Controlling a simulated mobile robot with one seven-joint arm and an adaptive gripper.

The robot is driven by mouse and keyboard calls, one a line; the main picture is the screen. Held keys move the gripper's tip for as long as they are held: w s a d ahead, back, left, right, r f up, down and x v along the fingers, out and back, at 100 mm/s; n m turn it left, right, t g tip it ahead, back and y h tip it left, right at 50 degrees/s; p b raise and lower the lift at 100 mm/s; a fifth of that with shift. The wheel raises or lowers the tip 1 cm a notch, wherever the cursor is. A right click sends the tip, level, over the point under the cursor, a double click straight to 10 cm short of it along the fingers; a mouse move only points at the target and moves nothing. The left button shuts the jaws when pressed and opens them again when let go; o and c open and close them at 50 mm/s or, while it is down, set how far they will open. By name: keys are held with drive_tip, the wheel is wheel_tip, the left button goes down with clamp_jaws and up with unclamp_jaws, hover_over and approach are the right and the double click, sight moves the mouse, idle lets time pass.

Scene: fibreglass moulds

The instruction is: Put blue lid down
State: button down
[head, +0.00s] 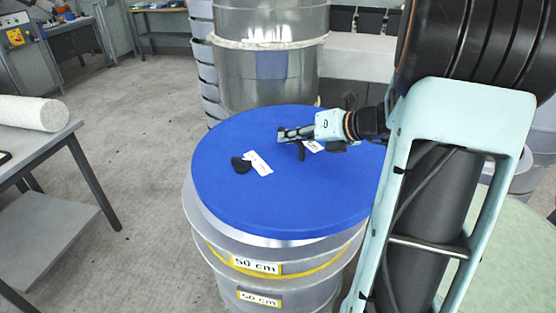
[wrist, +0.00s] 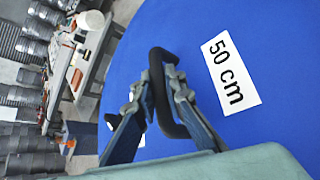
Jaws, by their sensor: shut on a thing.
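The blue lid (head: 270,205) is a wide round disc over a metal drum mould (head: 235,250) marked 50 cm. The lid sits off-centre, with the drum's rim showing below its near left edge. I cannot tell whether the lid touches the drum or hangs just above it. My gripper (head: 292,135) is over the lid's far half, shut on a black handle of the lid. The wrist view shows the black handle loop (wrist: 157,60) between the fingers (wrist: 156,88), beside a white 50 cm label (wrist: 230,73). A second black handle (head: 241,165) is free.
A taller metal mould (head: 265,75) stands close behind the lid. A grey table (head: 40,150) with a white roll (head: 35,113) is at the left. Open floor (head: 135,140) lies between table and drum. A pale green round surface (head: 515,230) is at the right, behind my arm.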

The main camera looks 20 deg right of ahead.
sight(281, 146)
drive_tip(key=w+f, duration=0.1)
drive_tip(key=w+a+f, duration=0.1)
drive_tip(key=w+f, duration=0.1)
drive_tip(key=f, duration=0.1)
drive_tip(key=shift+a+f+b, duration=0.1)
drive_tip(key=shift+a+b, duration=0.25)
drive_tip(key=f, duration=0.2)
drive_tip(key=f+b, duration=0.1)
drive_tip(key=shift+w+a+f, duration=0.15)
drive_tip(key=shift+w+f, duration=0.1)
drive_tip(key=shift+f, duration=0.1)
drive_tip(key=c, duration=2)
unclamp_jaws()
drive_tip(key=shift+s+f, duration=0.1)
drive_tip(key=shift+f, duration=0.05)
drive_tip(key=p+v, duration=0.1)
drive_tip(key=v, duration=1.1)
drive_tip(key=shift+p, duration=0.35)
